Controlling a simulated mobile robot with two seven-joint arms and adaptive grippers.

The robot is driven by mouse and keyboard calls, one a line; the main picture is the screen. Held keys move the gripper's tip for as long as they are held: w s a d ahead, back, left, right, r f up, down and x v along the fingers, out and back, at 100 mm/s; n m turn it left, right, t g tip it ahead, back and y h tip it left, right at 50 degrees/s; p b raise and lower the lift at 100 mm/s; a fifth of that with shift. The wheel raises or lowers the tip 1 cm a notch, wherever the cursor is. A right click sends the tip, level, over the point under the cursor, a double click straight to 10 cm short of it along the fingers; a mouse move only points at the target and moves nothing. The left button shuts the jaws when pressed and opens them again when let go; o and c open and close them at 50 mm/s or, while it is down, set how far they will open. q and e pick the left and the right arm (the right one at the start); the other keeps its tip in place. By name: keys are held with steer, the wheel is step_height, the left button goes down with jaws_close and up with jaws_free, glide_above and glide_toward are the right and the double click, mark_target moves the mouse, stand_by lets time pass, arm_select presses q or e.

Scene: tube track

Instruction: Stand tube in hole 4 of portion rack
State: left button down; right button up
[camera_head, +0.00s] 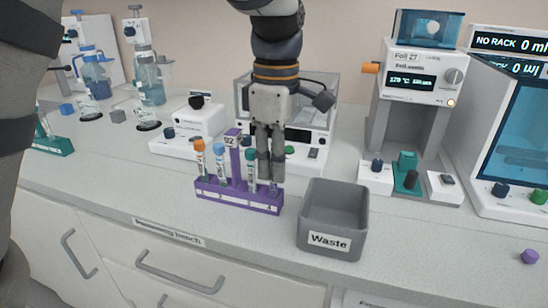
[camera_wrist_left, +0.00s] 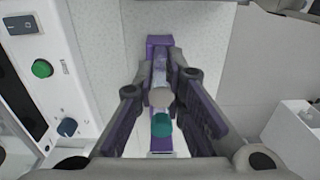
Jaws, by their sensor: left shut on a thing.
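The purple portion rack (camera_head: 238,201) stands on the bench, with a tall marked post. Tubes with orange (camera_head: 199,145), blue (camera_head: 219,149) and teal (camera_head: 251,156) caps stand upright in it. My left gripper (camera_head: 270,178) points down at the rack's right end, its fingers close around a tube. In the left wrist view, a pale grey cap (camera_wrist_left: 160,98) shows between the fingers, beside the teal cap (camera_wrist_left: 162,125). The held tube lines up with the rack's end hole; the fingers hide whether its base is seated. My right gripper is out of view.
The grey waste bin (camera_head: 333,242) stands close to the right of the rack. White instruments (camera_head: 297,142) stand behind the gripper, and a foil sealer (camera_head: 422,85) stands farther right. The bench's front edge is just before the rack.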

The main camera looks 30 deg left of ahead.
arm_select(q)
steer(key=c, duration=1.6)
jaws_free()
step_height(320, 180, up, 12)
steer(key=shift+w+d, duration=0.1)
